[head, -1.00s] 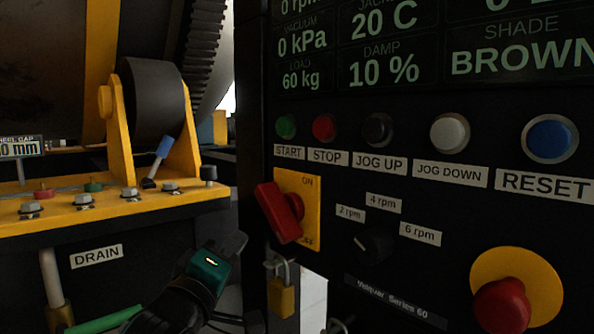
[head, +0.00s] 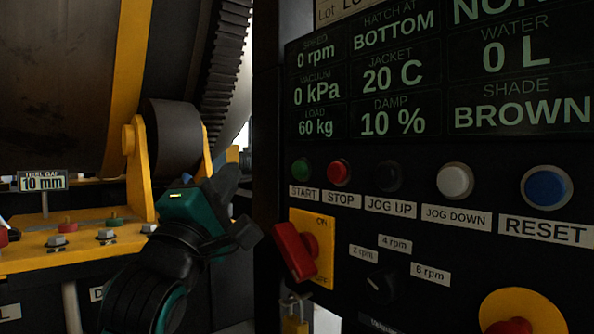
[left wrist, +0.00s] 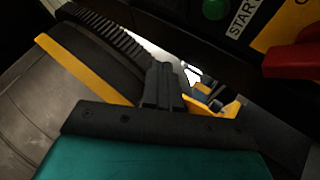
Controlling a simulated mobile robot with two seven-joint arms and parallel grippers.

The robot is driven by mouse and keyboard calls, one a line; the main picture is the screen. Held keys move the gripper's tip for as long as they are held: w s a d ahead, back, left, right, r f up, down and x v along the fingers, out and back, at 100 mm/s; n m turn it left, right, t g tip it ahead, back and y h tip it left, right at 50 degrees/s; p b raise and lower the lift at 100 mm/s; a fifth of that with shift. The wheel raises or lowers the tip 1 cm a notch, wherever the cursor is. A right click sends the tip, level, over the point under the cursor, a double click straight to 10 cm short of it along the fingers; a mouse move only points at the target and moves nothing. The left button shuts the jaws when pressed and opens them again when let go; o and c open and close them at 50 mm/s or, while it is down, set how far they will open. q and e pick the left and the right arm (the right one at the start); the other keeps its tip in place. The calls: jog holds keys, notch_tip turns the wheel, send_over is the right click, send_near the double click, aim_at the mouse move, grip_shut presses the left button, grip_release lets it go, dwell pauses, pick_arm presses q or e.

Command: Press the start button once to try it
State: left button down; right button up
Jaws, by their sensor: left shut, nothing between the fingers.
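The green start button (head: 301,170) is on the dark control panel (head: 272,120), above its START label (head: 304,193). It also shows in the left wrist view (left wrist: 215,9) at the top edge. My left gripper (head: 238,180) is left of the panel and lower left of the button, apart from it. In the left wrist view its fingers (left wrist: 160,86) are shut together with nothing between them. My right gripper is in neither view.
A red stop button (head: 340,172) is right beside the start button. Below is a red switch handle (head: 294,251) on a yellow plate, jutting out near my left gripper. A yellow roller bracket (head: 138,165) and large drum (head: 60,80) stand at left.

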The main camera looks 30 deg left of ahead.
pick_arm(q)
jog(key=w+d, duration=0.3)
jog(key=w, duration=0.5)
jog(key=shift+d+b, duration=0.2)
jog(key=shift+b, duration=0.1)
jog(key=shift+w, duration=0.1)
dwell(1.7)
jog(key=shift+w+d, duration=0.15)
jog(key=shift+w, duration=0.2)
jog(key=shift+w+d, duration=0.15)
jog(key=shift+w, duration=0.25)
dwell(0.7)
jog(key=shift+s, duration=0.1)
jog(key=shift+s+a, duration=0.3)
jog(key=shift+s, duration=0.4)
jog(key=shift+s, duration=0.1)
jog(key=s, duration=0.1)
jog(key=s+a, duration=0.1)
jog(key=s, duration=0.1)
jog(key=s+a+p, duration=0.1)
jog(key=shift+s, duration=0.25)
